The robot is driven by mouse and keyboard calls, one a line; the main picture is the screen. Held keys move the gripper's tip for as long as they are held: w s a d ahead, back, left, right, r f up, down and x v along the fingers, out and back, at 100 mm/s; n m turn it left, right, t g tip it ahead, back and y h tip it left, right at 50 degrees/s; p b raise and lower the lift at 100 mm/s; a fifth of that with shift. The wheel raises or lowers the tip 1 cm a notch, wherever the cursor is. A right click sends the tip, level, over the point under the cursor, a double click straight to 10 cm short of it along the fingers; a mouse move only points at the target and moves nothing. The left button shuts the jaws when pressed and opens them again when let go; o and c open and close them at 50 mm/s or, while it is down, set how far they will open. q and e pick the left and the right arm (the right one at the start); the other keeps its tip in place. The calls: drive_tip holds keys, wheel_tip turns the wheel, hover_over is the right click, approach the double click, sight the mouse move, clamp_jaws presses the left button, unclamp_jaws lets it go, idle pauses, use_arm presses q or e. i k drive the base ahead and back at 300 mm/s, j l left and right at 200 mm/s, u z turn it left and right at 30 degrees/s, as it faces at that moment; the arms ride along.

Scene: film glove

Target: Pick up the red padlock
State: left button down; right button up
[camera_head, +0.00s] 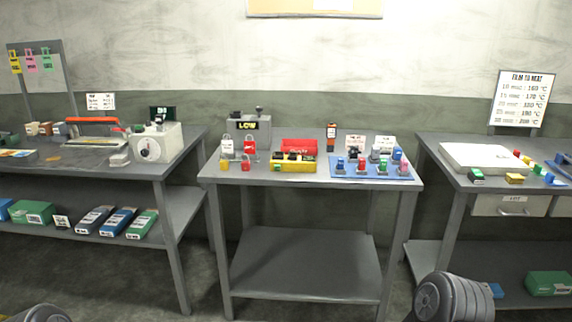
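On the middle table (305,181), at its left end, stands a small group of padlocks. A red padlock (249,149) with a pale shackle is at the back right of the group. A smaller red padlock (245,165) stands in front of it. A white padlock (227,148) is at the back left, with a yellow padlock (224,165) in front. Neither of my grippers shows. Only dark rounded parts of my arms show at the bottom left and bottom right, well short of the padlocks.
Behind the padlocks stands a grey box marked LOW (251,128). To their right are a yellow tray (295,166), a red bin (299,146) and a blue mat (372,171) with several small pieces. Side tables (75,160) and (500,185) flank the middle one; its front edge is mostly clear.

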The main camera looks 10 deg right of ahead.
sight(245, 166)
drive_tip(key=i+l+z, duration=0.4)
drive_tip(key=i+z, duration=0.2)
drive_tip(key=i, duration=0.25)
drive_tip(key=i+l+z, duration=0.1)
drive_tip(key=i+z, duration=0.25)
drive_tip(key=i, duration=0.05)
